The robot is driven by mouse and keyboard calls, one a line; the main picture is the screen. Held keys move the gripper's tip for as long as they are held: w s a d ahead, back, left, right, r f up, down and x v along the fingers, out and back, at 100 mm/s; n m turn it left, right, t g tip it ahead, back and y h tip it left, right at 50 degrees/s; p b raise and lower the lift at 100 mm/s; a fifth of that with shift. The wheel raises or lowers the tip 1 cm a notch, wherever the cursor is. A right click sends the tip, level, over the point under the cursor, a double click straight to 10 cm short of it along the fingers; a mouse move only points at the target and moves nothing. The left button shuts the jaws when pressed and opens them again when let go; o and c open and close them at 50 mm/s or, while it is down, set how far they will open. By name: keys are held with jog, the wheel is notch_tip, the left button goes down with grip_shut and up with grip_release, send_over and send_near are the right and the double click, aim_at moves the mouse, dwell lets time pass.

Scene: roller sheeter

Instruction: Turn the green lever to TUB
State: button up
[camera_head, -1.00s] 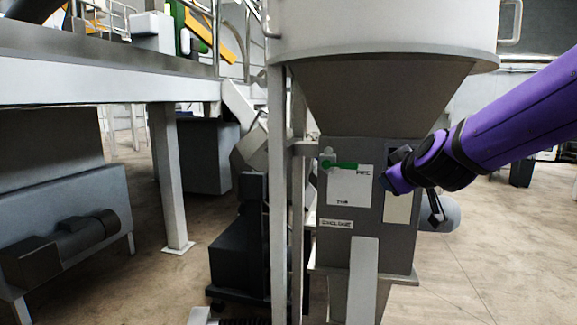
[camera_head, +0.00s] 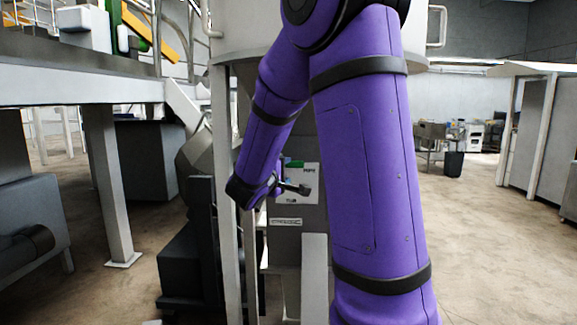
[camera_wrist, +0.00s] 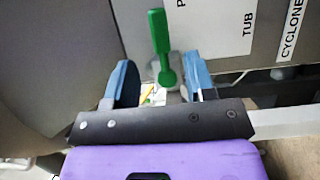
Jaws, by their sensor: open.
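The green lever (camera_head: 293,164) is mostly hidden behind my arm in the head view. In the wrist view the lever (camera_wrist: 159,35) points along the PIPE side of the white label plate (camera_wrist: 213,25), with its round pivot end nearest me. The plate also shows in the head view (camera_head: 308,188), with PIPE at the top and TUB at the bottom. My gripper (camera_wrist: 159,62) is open, with one blue finger on each side of the lever's pivot end in the picture. I cannot tell whether a finger touches it. My gripper is largely hidden in the head view.
The lever is on a grey cabinet (camera_head: 287,246) under a large hopper (camera_head: 236,38). A CYCLONE label (camera_wrist: 293,28) is beside the plate. A grey upright post (camera_head: 226,270) stands close on the left. Open floor (camera_head: 490,230) lies to the right.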

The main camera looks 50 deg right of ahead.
aim_at(295, 165)
jog(key=x, duration=0.8)
jog(key=shift+d, duration=0.15)
jog(key=shift+c, duration=0.5)
jog(key=shift+s+f, duration=0.1)
grip_shut()
